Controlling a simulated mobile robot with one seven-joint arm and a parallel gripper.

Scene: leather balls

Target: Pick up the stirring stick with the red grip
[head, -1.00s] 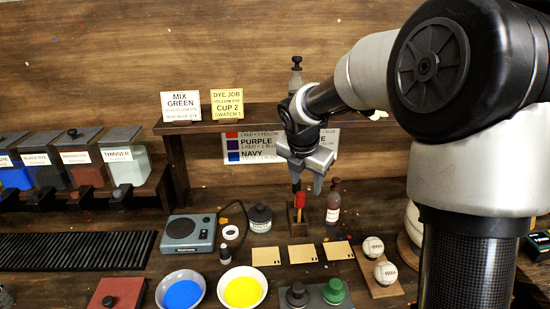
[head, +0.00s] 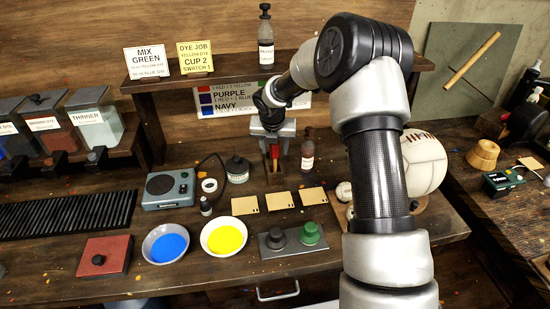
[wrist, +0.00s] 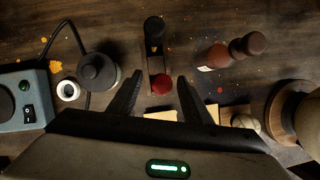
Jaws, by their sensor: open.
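The stirring stick's red grip (head: 275,152) shows at the back of the bench, between the fingers of my gripper (head: 272,151). In the wrist view the red grip (wrist: 161,85) is seen end-on, between and slightly beyond the fingertips of my open gripper (wrist: 160,80). It stands in a small wooden holder (wrist: 156,65), with a black-topped item (wrist: 155,27) at the holder's other end. The stick's lower part is hidden. I cannot tell whether a finger touches the grip.
A dark red bottle (head: 308,150) stands close right of the holder; a black-lidded jar (head: 237,169) stands left. A shelf (head: 215,80) runs behind. Blue (head: 166,245) and yellow (head: 224,237) dye bowls and brown cards (head: 282,199) lie in front.

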